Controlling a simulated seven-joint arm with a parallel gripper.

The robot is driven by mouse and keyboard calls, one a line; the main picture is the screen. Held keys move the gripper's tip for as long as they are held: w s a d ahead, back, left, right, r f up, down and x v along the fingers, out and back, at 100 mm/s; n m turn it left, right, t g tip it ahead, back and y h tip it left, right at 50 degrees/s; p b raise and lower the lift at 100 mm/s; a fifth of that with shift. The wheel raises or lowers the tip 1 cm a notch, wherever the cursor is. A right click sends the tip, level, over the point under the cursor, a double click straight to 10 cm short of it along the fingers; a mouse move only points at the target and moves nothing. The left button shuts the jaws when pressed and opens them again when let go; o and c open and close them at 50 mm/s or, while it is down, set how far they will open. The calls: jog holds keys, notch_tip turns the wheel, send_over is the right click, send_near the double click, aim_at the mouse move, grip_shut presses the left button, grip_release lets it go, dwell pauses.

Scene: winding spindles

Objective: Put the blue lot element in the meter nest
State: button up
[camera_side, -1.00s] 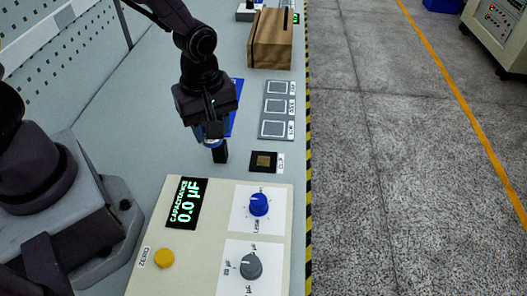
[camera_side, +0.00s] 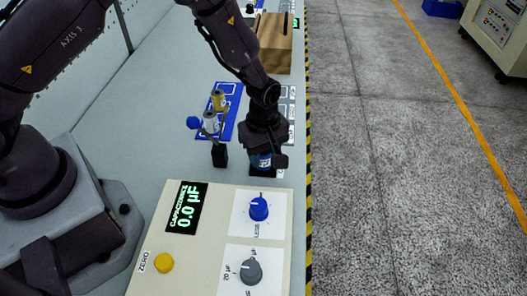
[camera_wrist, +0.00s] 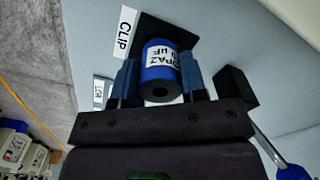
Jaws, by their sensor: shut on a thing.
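The blue lot element (camera_wrist: 153,72), a blue cylinder with a white printed label and a dark hole in its end, is between the fingers of my gripper (camera_wrist: 160,82), which is shut on it. In the side view my gripper (camera_side: 264,152) holds the blue element (camera_side: 261,162) low over the black square nest (camera_side: 263,174) beside the meter. In the wrist view the nest's black plate (camera_wrist: 152,27) shows behind the element, next to a "CLIP" label. The nest's centre is hidden, and I cannot tell whether the element touches it.
The meter panel (camera_side: 146,222) in front reads 0.0 µF and has knobs. Left of my gripper stand a black post (camera_side: 219,156), a blue ball knob (camera_side: 193,122), and yellow (camera_side: 219,100) and pale (camera_side: 210,121) elements by a blue mat (camera_side: 232,92).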

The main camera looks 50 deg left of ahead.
jog(key=shift+f, duration=0.15)
jog(key=o, duration=1)
